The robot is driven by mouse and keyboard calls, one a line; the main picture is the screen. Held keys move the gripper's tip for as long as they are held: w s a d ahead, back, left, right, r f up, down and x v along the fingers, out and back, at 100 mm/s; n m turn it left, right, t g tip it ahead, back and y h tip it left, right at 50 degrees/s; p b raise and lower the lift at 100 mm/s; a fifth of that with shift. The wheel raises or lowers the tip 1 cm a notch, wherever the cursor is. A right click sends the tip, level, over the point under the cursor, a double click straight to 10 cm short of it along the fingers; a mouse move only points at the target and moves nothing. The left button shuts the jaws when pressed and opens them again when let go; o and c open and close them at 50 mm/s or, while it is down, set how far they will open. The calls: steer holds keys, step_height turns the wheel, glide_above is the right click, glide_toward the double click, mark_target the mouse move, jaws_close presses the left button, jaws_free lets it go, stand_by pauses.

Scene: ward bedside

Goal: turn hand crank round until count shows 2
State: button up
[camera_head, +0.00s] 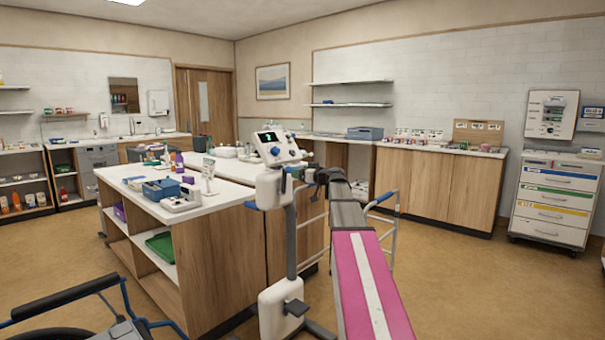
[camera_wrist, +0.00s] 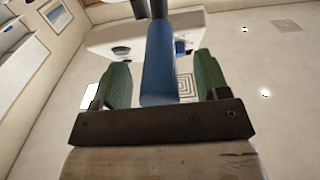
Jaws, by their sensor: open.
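The white crank unit (camera_head: 280,150) stands on a grey post in the middle of the head view, with a small dark display (camera_head: 269,137). A pale figure shows on the display, too small to read surely. My gripper (camera_head: 322,175) is at the right side of this unit. In the wrist view, a blue cylindrical handle (camera_wrist: 158,60) lies between the two green finger pads of my gripper (camera_wrist: 163,72). The jaws are open, with a gap on each side of the handle. The crank's arm is not clear in either view.
A wooden island (camera_head: 200,250) with a white top and small items stands left of the post. A wheelchair (camera_head: 85,300) is at the front left. A walking frame (camera_head: 385,215) stands behind my arm. Open floor lies to the right, before a drawer cart (camera_head: 553,200).

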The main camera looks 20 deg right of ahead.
steer(key=shift+s+d+f, duration=0.1)
steer(key=shift+s+f, duration=0.05)
steer(key=shift+s, duration=0.25)
steer(key=v, duration=0.4)
steer(key=shift+s+d, duration=0.1)
steer(key=shift+s, duration=0.1)
